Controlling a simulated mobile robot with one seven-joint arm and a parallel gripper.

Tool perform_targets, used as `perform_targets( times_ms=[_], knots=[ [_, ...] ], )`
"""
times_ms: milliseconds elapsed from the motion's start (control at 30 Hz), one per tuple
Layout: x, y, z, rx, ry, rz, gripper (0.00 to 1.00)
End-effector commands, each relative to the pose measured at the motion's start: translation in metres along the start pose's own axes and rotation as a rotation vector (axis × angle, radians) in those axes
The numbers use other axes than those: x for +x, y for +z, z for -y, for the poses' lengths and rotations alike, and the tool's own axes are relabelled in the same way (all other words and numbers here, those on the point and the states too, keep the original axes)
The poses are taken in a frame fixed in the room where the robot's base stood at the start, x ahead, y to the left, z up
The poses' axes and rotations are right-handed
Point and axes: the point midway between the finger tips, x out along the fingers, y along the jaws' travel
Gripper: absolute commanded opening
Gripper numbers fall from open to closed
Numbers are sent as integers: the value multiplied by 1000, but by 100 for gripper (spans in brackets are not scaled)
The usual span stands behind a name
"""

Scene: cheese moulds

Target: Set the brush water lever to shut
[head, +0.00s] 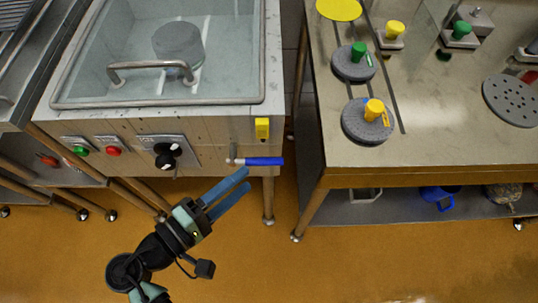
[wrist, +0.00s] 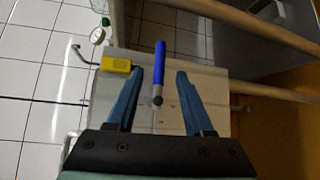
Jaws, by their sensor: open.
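The brush water lever (head: 264,161) has a blue handle on a metal pivot, low on the front right of the washing machine. In the head view the handle points right, roughly along the machine's front edge. My gripper (head: 245,180) is open, its two blue fingers just below the lever in the picture. In the wrist view the blue handle (wrist: 160,62) appears between the open fingers (wrist: 160,75), with its dark rounded pivot end nearer the palm. I see no contact; the depth gap is hard to judge.
A yellow box (head: 262,128) sits on the machine front just above the lever; it also shows beside the left finger in the wrist view (wrist: 116,64). A black knob (head: 167,155) and red and green buttons are to the left. A steel table (head: 440,160) stands to the right.

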Motion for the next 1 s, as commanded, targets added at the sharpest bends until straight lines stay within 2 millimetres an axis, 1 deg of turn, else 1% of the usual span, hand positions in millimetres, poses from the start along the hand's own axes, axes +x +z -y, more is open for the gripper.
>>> perform_targets(
  times_ms=[33, 200, 300, 400, 567, 800, 867, 1000],
  knots=[
    [12, 1, 1, 0, -1, 4, 52],
    [46, 0, 0, 2, -1, 3, 52],
    [61, 0, 1, 2, -2, 3, 52],
    [71, 0, 1, 1, -2, 2, 52],
    [79, 0, 0, 1, -2, 0, 52],
    [79, 0, 0, 2, -1, 0, 52],
    [79, 0, 0, 2, -1, 0, 43],
    [79, 0, 0, 2, -1, -1, 18]
  ],
)
